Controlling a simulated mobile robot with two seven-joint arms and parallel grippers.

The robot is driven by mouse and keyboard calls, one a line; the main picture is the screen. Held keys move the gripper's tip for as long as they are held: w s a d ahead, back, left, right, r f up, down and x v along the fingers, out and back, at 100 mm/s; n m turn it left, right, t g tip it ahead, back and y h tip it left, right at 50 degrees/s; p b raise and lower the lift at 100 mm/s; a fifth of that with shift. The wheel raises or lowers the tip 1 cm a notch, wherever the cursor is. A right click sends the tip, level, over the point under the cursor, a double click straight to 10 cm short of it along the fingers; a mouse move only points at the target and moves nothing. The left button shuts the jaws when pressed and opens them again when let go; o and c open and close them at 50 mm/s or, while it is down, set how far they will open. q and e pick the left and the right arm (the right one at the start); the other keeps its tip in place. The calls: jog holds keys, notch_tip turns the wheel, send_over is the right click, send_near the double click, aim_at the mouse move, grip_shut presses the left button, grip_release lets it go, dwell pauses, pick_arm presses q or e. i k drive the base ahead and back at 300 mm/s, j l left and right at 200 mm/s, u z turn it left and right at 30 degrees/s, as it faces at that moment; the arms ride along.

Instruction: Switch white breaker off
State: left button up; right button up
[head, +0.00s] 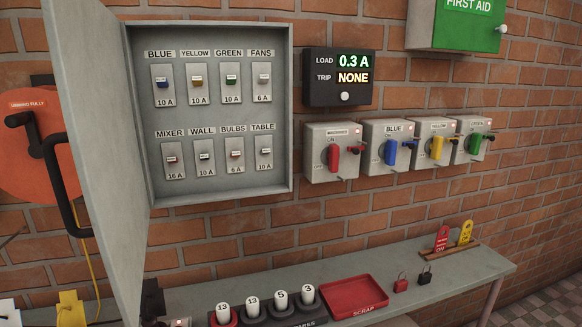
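The grey breaker box (218,115) hangs on the brick wall with its door (105,150) swung open to the left. The top row has breakers labelled BLUE (163,85), YELLOW (197,82), GREEN (231,81) and FANS (263,80). The bottom row has MIXER (172,160), WALL (204,157), BULBS (236,155) and TABLE (265,152). No label reads WHITE. The FANS, MIXER, WALL and TABLE levers look whitish. Lever positions are too small to tell surely. Neither gripper is in view.
A display (340,77) reads LOAD 0.3 A, TRIP NONE. Several rotary switches (332,150) are right of the box. The bench (440,272) below carries a red scrap tray (354,296), numbered white-topped items (252,306), padlocks (400,284) and tags (442,239). An orange reel (35,130) is left.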

aim_at(263, 79)
jog(key=j, duration=0.45)
jog(key=i+j+u, duration=0.1)
jog(key=j, duration=0.35)
jog(key=i+j, duration=0.1)
jog(key=j, duration=0.4)
jog(key=k+l, duration=0.1)
jog(key=l, duration=0.4)
jog(key=u, duration=0.05)
